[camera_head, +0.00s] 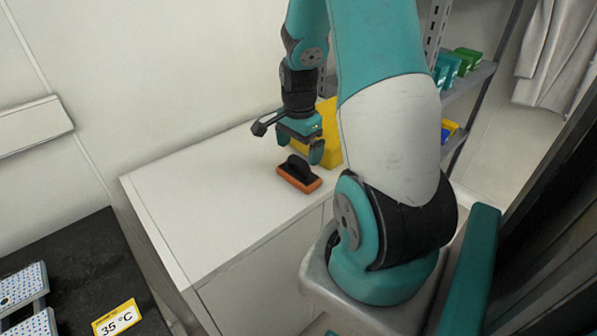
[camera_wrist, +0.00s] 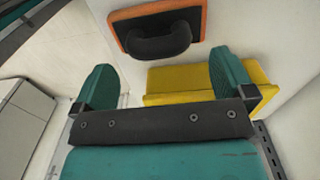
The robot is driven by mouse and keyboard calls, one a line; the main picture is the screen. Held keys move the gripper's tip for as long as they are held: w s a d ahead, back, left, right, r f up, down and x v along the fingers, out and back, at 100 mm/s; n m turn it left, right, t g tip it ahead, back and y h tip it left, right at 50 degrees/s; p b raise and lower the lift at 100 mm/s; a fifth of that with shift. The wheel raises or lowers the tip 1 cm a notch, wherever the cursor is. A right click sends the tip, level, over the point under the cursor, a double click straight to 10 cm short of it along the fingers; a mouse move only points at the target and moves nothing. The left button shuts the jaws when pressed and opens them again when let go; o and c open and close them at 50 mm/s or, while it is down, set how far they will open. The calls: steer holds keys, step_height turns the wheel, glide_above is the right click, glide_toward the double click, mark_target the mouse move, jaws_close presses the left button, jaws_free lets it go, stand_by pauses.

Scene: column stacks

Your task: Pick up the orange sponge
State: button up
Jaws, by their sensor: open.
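The orange sponge (camera_head: 298,174) lies flat on the white cabinet top. It has an orange base with a black handle on top. My gripper (camera_head: 299,150) is above and just behind it in the head view, pointing down, apart from it. In the wrist view the sponge (camera_wrist: 157,29) shows at the top, beyond the fingertips, with its black handle facing the camera. The two teal fingers of my gripper (camera_wrist: 164,80) are spread wide with nothing between them. My arm stands to the right of the sponge in the head view.
A yellow box (camera_head: 328,125) stands on the cabinet top (camera_head: 215,205) close behind my gripper; it shows near the right finger in the wrist view (camera_wrist: 196,78). The cabinet top left of the sponge is clear. A wall runs behind. Shelves with green boxes (camera_head: 467,56) stand at right.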

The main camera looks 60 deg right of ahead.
mark_target(300, 157)
step_height(300, 157, down, 5)
steer(key=shift+s+f+p, duration=0.1)
steer(key=shift+p, duration=0.2)
steer(key=c, duration=0.9)
steer(key=shift+r, duration=0.2)
step_height(300, 157, up, 20)
steer(key=shift+f, duration=0.1)
